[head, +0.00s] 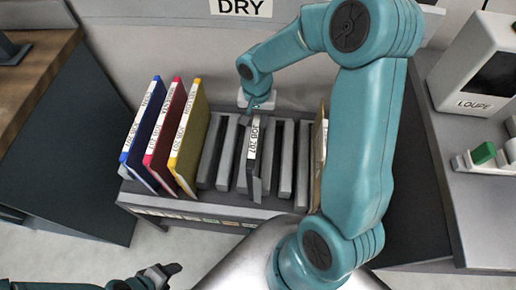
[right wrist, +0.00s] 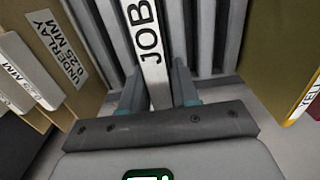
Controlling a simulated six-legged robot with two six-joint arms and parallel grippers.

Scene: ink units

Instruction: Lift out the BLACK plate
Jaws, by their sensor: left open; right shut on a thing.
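The black plate (head: 266,160) stands upright in the rack (head: 200,207) in the head view, among grey dividers, with a white label strip reading JOB on its edge. My right gripper (head: 258,106) is at the far upper end of that edge, shut on it. In the right wrist view the edge of the black plate (right wrist: 150,45) runs between the two fingers of my right gripper (right wrist: 158,92). Whether the plate is raised at all I cannot tell. My left gripper (head: 166,272) is open and empty at the bottom left, away from the rack.
Blue (head: 142,135), magenta (head: 164,135) and yellow (head: 190,140) plates stand left of the black plate. A tan labelled sheet (head: 318,150) stands at the rack's right end, partly behind my right arm. A LOUPE box (head: 480,65) is on the right counter.

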